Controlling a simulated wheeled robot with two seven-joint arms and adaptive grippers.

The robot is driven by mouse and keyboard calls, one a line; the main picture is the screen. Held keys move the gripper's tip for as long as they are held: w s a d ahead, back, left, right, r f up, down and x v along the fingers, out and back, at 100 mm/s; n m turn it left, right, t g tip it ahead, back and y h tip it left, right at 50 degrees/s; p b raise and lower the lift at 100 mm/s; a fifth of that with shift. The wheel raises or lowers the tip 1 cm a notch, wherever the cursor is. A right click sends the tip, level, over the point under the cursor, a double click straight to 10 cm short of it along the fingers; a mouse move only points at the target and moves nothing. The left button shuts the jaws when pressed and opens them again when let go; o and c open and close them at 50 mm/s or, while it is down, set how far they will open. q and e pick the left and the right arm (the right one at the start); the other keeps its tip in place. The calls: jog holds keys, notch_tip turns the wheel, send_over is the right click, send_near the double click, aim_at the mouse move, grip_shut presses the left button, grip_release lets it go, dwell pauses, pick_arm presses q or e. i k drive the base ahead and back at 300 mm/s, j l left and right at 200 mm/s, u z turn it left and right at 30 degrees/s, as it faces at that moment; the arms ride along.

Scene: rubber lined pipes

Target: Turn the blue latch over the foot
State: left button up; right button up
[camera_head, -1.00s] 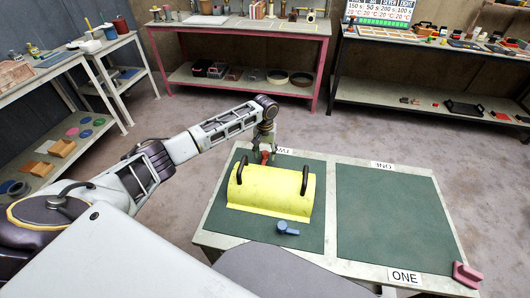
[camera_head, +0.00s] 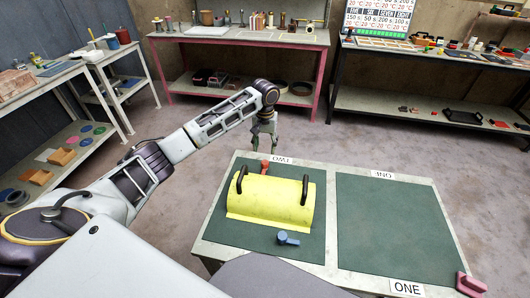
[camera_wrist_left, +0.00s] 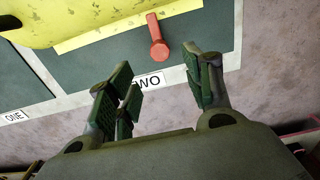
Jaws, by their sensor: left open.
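The blue latch (camera_head: 288,238) lies at the near side of the yellow half-pipe cover (camera_head: 285,203), close to its near flange. A red latch (camera_head: 265,167) is at the cover's far side; it also shows in the left wrist view (camera_wrist_left: 158,38). The cover has two black handles and sits on the left green mat. My left gripper (camera_head: 264,146) is open and empty, beyond the table's far edge and behind the red latch. In the left wrist view its fingers (camera_wrist_left: 160,88) are spread over the "TWO" label. My right gripper is not in view.
The right green mat (camera_head: 390,225) is bare. A pink block (camera_head: 472,285) sits at the table's near right corner. Workbenches with tools and containers stand along the back and left. Open floor lies between them and the table.

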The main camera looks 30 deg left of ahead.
aim_at(282, 236)
jog(key=k, duration=2)
